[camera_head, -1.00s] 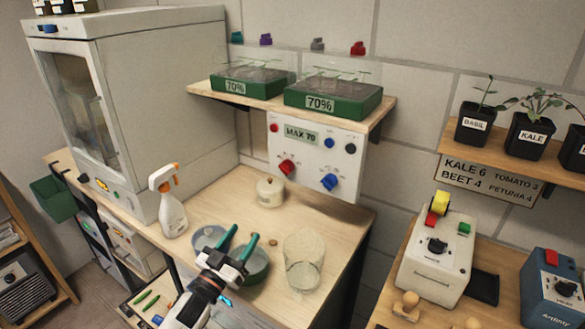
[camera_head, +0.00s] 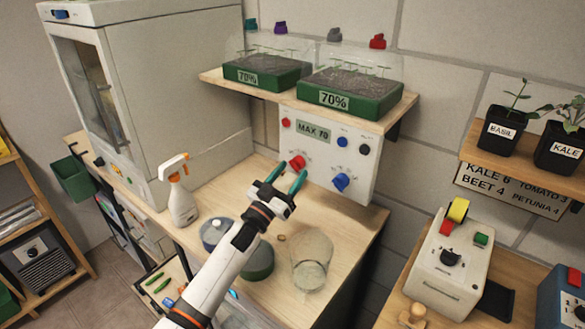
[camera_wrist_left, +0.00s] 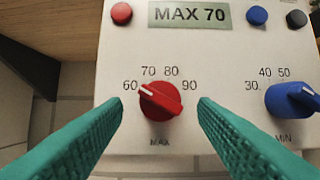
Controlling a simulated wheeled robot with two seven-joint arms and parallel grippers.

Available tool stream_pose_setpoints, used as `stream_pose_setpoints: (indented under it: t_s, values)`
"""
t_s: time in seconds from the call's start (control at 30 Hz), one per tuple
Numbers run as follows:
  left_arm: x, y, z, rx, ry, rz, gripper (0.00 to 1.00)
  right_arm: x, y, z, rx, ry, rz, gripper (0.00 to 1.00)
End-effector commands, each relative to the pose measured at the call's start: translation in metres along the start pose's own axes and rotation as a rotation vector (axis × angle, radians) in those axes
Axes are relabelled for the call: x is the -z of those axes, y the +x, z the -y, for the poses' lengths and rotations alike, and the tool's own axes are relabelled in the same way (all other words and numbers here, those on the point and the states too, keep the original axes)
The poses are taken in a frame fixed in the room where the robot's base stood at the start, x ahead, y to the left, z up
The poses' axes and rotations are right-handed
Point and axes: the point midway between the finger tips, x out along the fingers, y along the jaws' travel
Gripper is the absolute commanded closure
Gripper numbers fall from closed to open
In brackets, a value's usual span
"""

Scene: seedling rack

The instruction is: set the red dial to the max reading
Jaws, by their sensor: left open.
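The red dial (camera_head: 297,162) is on the white control panel (camera_head: 322,178) under the shelf. In the left wrist view the red dial (camera_wrist_left: 160,101) sits above the word MAX, with 60, 70, 80 and 90 around it. Its white mark points up-left, nearer 60 than 70. The display (camera_wrist_left: 190,14) reads MAX 70. My left gripper (camera_head: 290,170) is open in front of the panel. Its teal fingertips (camera_wrist_left: 161,103) stand apart on either side of the dial in the wrist view, with no contact visible. My right gripper is not in view.
A blue dial (camera_head: 341,182) marked MIN is right of the red one. Green trays (camera_head: 345,100) stand on the shelf above. A spray bottle (camera_head: 182,203), a clear beaker (camera_head: 311,262) and round containers stand on the bench.

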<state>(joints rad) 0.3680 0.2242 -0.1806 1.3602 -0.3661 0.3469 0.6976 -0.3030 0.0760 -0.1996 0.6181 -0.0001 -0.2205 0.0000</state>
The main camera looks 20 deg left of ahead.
Motion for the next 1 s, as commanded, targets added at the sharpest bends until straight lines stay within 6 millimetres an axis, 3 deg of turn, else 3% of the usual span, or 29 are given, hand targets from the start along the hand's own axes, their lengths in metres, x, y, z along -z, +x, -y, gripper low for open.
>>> stream_pose_setpoints:
  t_s: [0.13, 0.43, 0.47, 0.73, 1.0]
  values:
    - [-0.0001, 0.0118, 0.0005, 0.001, 0.000, 0.000, 0.47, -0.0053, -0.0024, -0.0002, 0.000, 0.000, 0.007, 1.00]
    - [0.0002, 0.0140, 0.0006, 0.001, 0.000, 0.000, 0.47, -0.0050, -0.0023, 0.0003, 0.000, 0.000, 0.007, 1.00]
    - [0.0002, 0.0140, 0.0005, 0.001, 0.000, 0.000, 0.48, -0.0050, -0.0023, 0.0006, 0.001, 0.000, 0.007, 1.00]
    - [0.0003, 0.0137, 0.0003, 0.001, 0.000, 0.000, 0.91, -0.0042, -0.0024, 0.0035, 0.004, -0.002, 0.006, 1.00]
    - [0.0007, 0.0134, -0.0007, 0.014, 0.034, -0.001, 0.91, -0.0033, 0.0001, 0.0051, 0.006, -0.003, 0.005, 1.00]
